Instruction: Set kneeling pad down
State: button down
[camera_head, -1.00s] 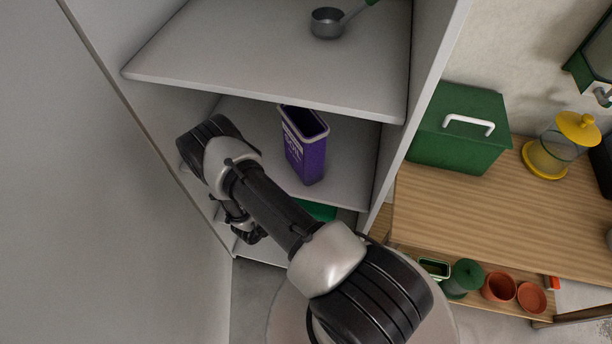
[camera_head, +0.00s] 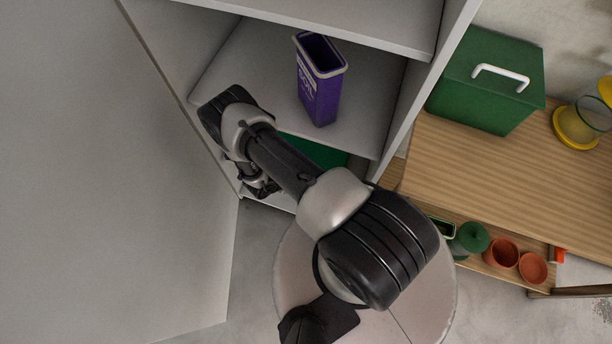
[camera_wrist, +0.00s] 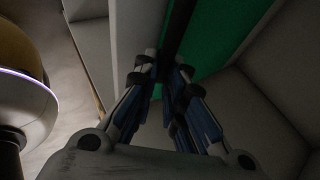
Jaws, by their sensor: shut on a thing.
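The green kneeling pad (camera_head: 314,153) shows partly in the head view, inside the lower bay of the grey cabinet, beneath the shelf with the purple box. My arm and the shelf hide the rest of it. In the wrist view the pad is a flat green face (camera_wrist: 222,38) with a dark strip along its left side. My gripper (camera_wrist: 168,72) is shut on the pad at this dark edge. Whether the pad's underside touches the lower shelf is hidden. In the head view my gripper is low at the cabinet, and its fingertips cannot be made out.
A purple box (camera_head: 319,88) stands on the cabinet shelf above the pad. Cabinet walls are close on both sides. To the right is a wooden bench (camera_head: 500,170) with a green chest (camera_head: 487,82); clay pots (camera_head: 502,253) sit on its lower shelf.

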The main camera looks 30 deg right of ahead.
jog(key=c, duration=1.7)
grip_release()
jog(key=shift+o, duration=0.2)
jog(key=shift+r, duration=0.2)
jog(key=p+v, duration=0.3)
jog(key=v, duration=0.8)
jog(key=shift+a+r, duration=0.25)
jog(key=shift+a, duration=0.1)
